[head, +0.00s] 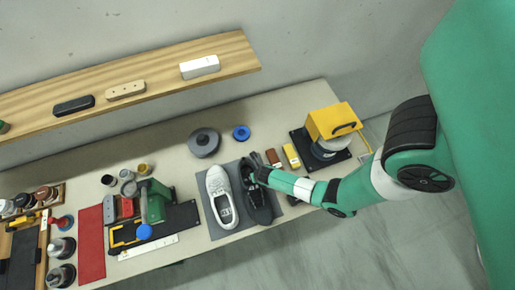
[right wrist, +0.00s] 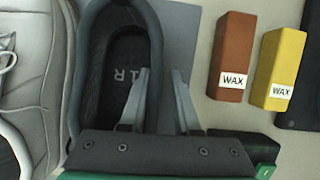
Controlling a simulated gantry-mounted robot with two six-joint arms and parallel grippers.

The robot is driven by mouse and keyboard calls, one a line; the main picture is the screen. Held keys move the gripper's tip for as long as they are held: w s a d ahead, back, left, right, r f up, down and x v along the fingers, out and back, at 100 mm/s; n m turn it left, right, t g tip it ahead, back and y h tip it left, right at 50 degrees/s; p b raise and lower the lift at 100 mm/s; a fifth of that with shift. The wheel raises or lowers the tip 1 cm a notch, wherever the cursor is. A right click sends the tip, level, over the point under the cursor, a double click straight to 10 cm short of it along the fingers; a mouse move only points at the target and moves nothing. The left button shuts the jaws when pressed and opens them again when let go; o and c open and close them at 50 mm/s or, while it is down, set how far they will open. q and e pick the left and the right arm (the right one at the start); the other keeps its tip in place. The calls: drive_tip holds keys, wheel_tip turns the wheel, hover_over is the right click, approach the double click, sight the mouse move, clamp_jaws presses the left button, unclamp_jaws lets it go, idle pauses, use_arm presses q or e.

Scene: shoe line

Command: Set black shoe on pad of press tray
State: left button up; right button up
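The black shoe (head: 257,207) lies on a grey mat (head: 231,228), to the right of the white-grey shoe (head: 221,197). My right gripper (head: 262,175) is over the black shoe's far end. In the right wrist view, the black shoe (right wrist: 125,60) shows its dark insole and collar. There my right gripper (right wrist: 160,85) is open, its left finger over the shoe opening and its right finger beyond the collar's right side. Contact cannot be told. A green press (head: 154,200) stands on a dark base (head: 182,218) to the left. My left gripper is not in view.
A brown wax block (right wrist: 232,58) and a yellow wax block (right wrist: 277,68) stand right of the black shoe. A yellow machine (head: 333,121) is farther right. A grey disc (head: 204,141) and a blue ring (head: 241,132) lie behind the shoes. A wooden shelf (head: 150,75) runs above.

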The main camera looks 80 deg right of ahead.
drive_tip(key=shift+o, duration=0.4)
drive_tip(key=shift+r, duration=0.1)
drive_tip(key=shift+r+p, duration=0.3)
drive_tip(key=shift+r, duration=0.05)
drive_tip(key=p+v, duration=0.3)
drive_tip(key=v, duration=0.7)
drive_tip(key=shift+a+r+p, duration=0.15)
drive_tip(key=shift+a+p, duration=0.05)
drive_tip(key=shift+p, duration=0.2)
drive_tip(key=shift+s+a+r, duration=0.15)
drive_tip(key=shift+a+r, duration=0.05)
drive_tip(key=shift+r, duration=0.25)
